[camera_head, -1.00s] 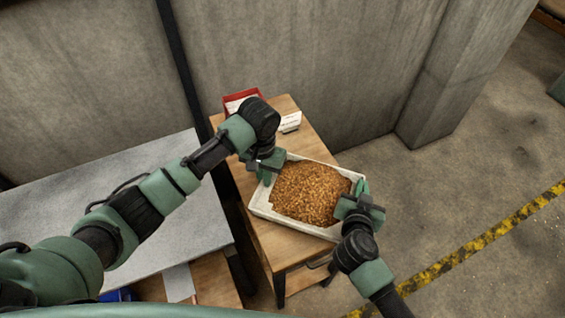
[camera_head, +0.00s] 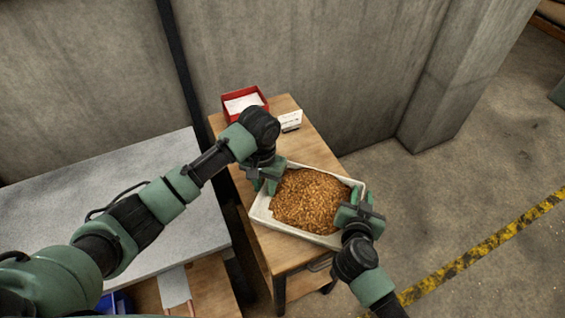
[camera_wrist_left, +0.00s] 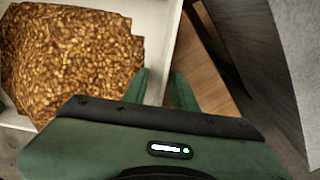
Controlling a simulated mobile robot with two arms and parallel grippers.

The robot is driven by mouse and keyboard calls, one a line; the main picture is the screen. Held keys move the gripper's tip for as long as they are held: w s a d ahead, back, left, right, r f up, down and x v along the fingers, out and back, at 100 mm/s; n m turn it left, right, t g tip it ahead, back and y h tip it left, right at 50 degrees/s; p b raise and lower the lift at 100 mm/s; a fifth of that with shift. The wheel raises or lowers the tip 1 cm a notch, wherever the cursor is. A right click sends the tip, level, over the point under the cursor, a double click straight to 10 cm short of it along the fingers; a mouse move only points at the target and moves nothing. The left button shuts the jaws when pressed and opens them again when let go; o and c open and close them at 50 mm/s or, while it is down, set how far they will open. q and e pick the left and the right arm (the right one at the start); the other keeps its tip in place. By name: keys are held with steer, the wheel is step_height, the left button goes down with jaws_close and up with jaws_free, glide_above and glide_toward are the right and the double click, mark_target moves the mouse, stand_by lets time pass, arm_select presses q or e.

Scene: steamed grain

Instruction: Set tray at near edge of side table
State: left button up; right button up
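The white tray (camera_head: 295,232), filled with brown grain (camera_head: 310,200), rests on the wooden side table (camera_head: 308,137) over its near part. My left gripper (camera_head: 264,178) is at the tray's left wall. In the left wrist view its two fingers (camera_wrist_left: 163,88) stand apart on either side of the tray's white rim (camera_wrist_left: 165,35), one inside and one outside. My right gripper (camera_head: 360,198) is at the tray's right end, with its fingers spread around the rim. Where its fingers meet the wall is partly hidden.
A red box (camera_head: 235,114) with white contents and a small white card (camera_head: 290,121) stand at the table's back. A grey-topped table (camera_head: 150,190) lies to the left. A concrete wall (camera_head: 300,60) is behind; open floor (camera_head: 450,200) is on the right.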

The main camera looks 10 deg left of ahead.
arm_select(q)
steer(key=shift+w+r, duration=0.1)
steer(key=shift+r, duration=0.3)
arm_select(e)
steer(key=shift+d, duration=0.1)
steer(key=shift+s, duration=0.2)
arm_select(q)
step_height(320, 180, up, 11)
arm_select(e)
steer(key=v, duration=1.1)
steer(key=shift+s+r, duration=0.2)
steer(key=shift+s, duration=0.05)
